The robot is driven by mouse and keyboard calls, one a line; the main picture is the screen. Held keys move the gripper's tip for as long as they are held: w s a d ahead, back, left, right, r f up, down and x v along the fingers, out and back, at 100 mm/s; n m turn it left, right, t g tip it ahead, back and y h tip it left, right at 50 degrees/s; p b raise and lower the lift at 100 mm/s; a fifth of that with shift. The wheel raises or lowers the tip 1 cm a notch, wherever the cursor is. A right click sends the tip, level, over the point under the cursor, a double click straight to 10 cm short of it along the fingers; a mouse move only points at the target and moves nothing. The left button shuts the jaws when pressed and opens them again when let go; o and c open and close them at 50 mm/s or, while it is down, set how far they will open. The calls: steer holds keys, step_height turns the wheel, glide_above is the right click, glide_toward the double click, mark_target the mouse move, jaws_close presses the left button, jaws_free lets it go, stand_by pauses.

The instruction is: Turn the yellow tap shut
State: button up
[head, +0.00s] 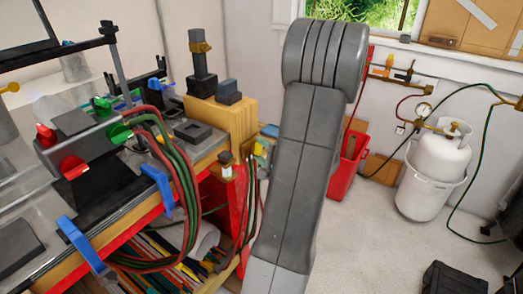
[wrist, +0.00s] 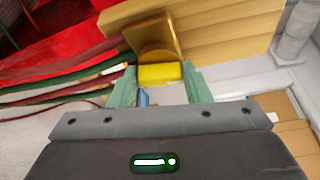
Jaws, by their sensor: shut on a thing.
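The yellow tap handle (wrist: 160,76) is a small yellow block in front of a brass fitting (wrist: 152,38), in the middle of the wrist view. My gripper (wrist: 160,82) has its two green fingers on either side of the handle and is shut on it.
Red and green hoses (wrist: 60,85) run close to the left of the fitting. Pale wood (wrist: 220,30) lies behind it. A workbench with red and green knobs (head: 74,166) fills the left. A white gas cylinder (head: 436,165) stands right, with open floor before it.

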steer(key=m+p, duration=0.1)
steer(key=m+g+p, duration=0.1)
steer(key=m, duration=0.1)
steer(key=shift+r+g, duration=0.3)
steer(key=m+g+p, duration=0.1)
steer(key=m+p, duration=0.1)
steer(key=shift+w+d+r+m+p, duration=0.1)
steer(key=shift+m+p, duration=0.2)
steer(key=shift+p, duration=0.1)
steer(key=m+g+p, duration=0.2)
steer(key=m+p, duration=0.1)
steer(key=p, duration=0.1)
steer(key=shift+y, duration=0.3)
steer(key=shift+w+d+m+g+y+p, duration=0.15)
steer(key=shift+m+g+y+p, duration=0.35)
steer(key=shift+m+g+p, duration=0.8)
steer(key=o, duration=0.9)
